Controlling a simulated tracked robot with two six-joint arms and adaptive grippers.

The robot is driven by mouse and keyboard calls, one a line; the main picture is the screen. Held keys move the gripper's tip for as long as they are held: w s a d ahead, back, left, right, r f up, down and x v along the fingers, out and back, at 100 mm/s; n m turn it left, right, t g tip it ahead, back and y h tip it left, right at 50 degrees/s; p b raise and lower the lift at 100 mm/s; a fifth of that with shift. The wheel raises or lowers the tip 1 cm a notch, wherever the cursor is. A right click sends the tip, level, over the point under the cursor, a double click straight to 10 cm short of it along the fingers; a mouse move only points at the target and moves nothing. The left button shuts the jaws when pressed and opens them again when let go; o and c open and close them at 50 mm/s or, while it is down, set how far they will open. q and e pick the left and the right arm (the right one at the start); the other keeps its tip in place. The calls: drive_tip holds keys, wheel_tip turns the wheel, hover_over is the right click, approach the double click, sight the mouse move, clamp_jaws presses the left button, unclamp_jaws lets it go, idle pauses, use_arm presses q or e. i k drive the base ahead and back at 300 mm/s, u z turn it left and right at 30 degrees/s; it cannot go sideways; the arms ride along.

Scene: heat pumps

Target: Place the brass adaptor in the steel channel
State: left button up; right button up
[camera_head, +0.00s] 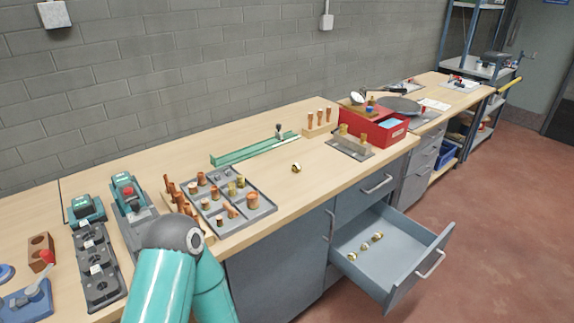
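A small brass fitting (296,168), which looks like the brass adaptor, lies alone on the wooden bench top right of the compartment tray. A long, narrow green channel-shaped piece (240,153) lies behind it near the wall; I cannot tell whether this is the steel channel. A small upright tool (279,131) stands at its right end. More brass fittings (365,247) lie in the open drawer. A teal arm of mine with a grey joint rises at the bottom, in front of the bench. Neither gripper shows.
A grey compartment tray (262,212) holds several brass and copper fittings. A red box (385,135) and a wooden block with copper pieces (320,131) stand farther right. The open drawer (408,240) juts out over the floor. The bench around the lone fitting is clear.

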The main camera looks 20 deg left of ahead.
sight(246, 152)
drive_tip(key=i, duration=0.85)
drive_tip(key=z, duration=0.05)
